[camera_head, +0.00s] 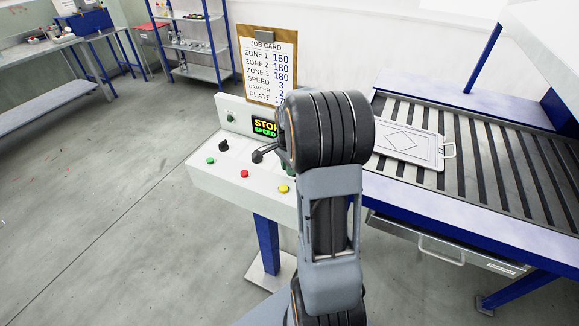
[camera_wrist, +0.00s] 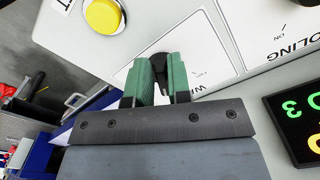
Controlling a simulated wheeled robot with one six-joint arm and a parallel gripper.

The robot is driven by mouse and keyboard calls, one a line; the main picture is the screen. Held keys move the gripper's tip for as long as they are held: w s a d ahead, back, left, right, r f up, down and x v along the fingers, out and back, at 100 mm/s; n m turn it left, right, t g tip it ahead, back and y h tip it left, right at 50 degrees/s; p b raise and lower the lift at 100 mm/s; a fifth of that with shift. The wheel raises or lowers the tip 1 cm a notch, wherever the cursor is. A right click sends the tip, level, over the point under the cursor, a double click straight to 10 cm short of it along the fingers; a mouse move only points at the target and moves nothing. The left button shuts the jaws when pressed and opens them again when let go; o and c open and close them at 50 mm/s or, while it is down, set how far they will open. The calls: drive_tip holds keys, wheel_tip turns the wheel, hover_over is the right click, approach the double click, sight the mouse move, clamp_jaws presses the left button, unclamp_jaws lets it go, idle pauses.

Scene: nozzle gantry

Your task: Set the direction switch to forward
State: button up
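The white control console (camera_head: 222,183) bears a black knob (camera_head: 224,145) and a black-handled lever (camera_head: 265,152). I cannot read a direction label on either, so I cannot tell which is the direction switch. The display (camera_head: 265,126) reads STOP and SPEED. In the head view my arm hides most of my gripper and the console's right part. In the wrist view, my gripper (camera_wrist: 162,72) has its green fingers close together on a black knob (camera_wrist: 161,50), one on each side.
The wrist view shows a yellow button (camera_wrist: 103,15), a COOLING panel (camera_wrist: 283,38) and the lit display (camera_wrist: 298,115) close by. A job card (camera_head: 265,65) stands behind the console. A slatted table (camera_head: 480,160) with a plate (camera_head: 408,145) is at right. Floor at left is clear.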

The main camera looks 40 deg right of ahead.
clamp_jaws()
drive_tip(key=shift+n, duration=0.3)
drive_tip(key=n, duration=0.2)
drive_tip(key=s+n+b, duration=0.1)
drive_tip(key=n, duration=0.2)
drive_tip(key=shift+d, duration=0.1)
drive_tip(key=n, duration=0.2)
drive_tip(key=n+b, duration=0.1)
drive_tip(key=n, duration=0.3)
drive_tip(key=shift+s+d, duration=0.3)
drive_tip(key=shift+n, duration=0.3)
drive_tip(key=shift+o, duration=2)
unclamp_jaws()
